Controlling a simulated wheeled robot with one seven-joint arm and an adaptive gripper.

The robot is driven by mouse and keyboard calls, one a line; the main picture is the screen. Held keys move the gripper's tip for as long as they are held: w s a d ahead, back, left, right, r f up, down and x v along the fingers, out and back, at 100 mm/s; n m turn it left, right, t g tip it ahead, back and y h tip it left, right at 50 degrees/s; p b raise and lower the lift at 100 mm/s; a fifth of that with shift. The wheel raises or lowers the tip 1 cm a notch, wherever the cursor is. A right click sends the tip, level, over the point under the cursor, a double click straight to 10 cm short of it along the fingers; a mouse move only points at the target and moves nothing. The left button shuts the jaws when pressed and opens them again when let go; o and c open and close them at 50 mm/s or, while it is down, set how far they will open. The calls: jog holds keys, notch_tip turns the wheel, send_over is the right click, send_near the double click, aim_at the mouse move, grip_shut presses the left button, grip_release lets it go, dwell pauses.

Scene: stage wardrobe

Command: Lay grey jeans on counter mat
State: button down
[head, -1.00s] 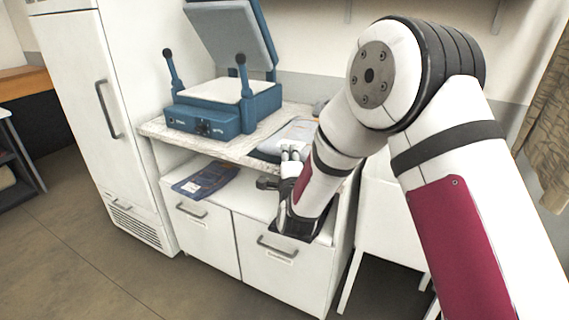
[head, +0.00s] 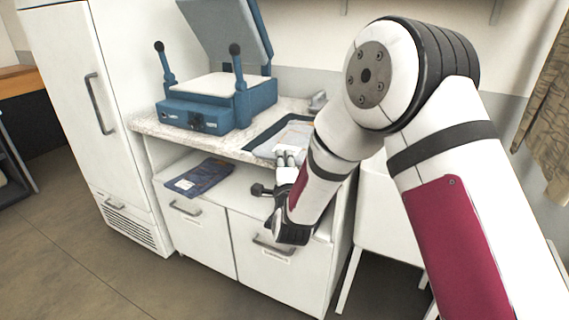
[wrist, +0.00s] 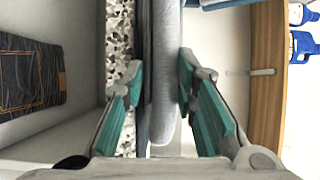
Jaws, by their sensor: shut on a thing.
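The grey jeans (wrist: 163,85) are a folded, flat grey bundle, seen edge-on between my fingers in the wrist view. My gripper (wrist: 160,75) is shut on them, with a teal-padded finger on each side. In the head view my gripper (head: 278,180) is at the counter's front edge, partly hidden by my arm. I cannot tell whether the jeans touch the mat.
A blue heat press (head: 215,105) with its lid raised stands on the countertop (head: 150,124), left of the mat. Dark folded jeans (head: 202,178) lie on the shelf below. A white fridge (head: 95,110) stands at the left and a camouflage cloth (head: 550,120) hangs at the right.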

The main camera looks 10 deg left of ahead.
jog(key=shift+f, duration=0.2)
grip_release()
dwell(0.6)
dwell(0.4)
jog(key=s+a, duration=0.3)
jog(key=s, duration=0.7)
jog(key=shift+s+a+b, duration=0.2)
jog(key=shift+a+b, duration=0.1)
jog(key=shift+a, duration=0.1)
dwell(0.3)
jog(key=shift+w, duration=0.1)
